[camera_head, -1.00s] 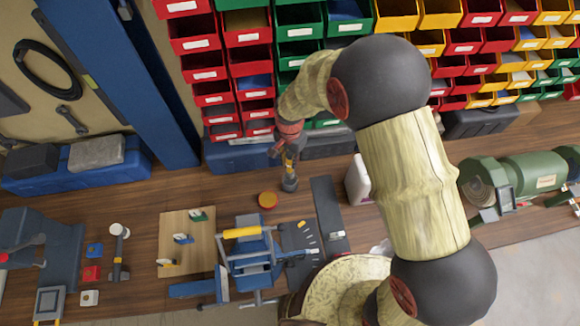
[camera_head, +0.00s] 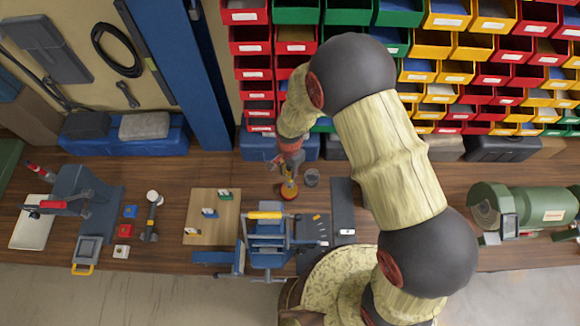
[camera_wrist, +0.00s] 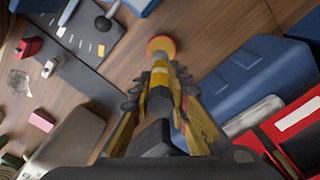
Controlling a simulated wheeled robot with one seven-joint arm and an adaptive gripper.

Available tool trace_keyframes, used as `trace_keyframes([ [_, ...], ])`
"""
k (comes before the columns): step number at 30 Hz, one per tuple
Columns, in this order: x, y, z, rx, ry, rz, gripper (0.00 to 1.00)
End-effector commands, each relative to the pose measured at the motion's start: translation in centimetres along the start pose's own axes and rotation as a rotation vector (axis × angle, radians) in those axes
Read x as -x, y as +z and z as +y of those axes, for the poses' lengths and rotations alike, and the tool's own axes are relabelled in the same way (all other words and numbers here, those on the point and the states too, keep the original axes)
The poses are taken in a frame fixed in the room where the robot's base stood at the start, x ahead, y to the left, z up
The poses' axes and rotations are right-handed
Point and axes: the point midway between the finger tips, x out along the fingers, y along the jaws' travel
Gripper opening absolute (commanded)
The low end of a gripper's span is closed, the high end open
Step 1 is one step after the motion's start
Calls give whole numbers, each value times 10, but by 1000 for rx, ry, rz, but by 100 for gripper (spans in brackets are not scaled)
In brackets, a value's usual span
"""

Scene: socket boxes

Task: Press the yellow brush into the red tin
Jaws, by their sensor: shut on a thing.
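The red tin (camera_head: 289,192) stands on the wooden bench, with an orange-yellow inside. In the wrist view, the round tin (camera_wrist: 161,44) shows just beyond my fingertips. My gripper (camera_head: 288,172) points down above the tin, shut on the yellow brush. Only a small yellow part of the brush (camera_head: 290,181) shows in the head view.
A grey cup (camera_head: 312,177) stands just right of the tin. Blue cases and stacked bins (camera_head: 435,70) line the back.

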Motion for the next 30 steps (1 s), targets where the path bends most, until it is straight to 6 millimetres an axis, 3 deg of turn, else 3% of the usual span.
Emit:
trace_keyframes([
  [8, -8, -2, -4, -24, -1, 1, 0],
  [24, -56, -2, -4, -23, 0, 0, 0],
  [30, -60, -2, -4, -22, -1, 1, 0],
])
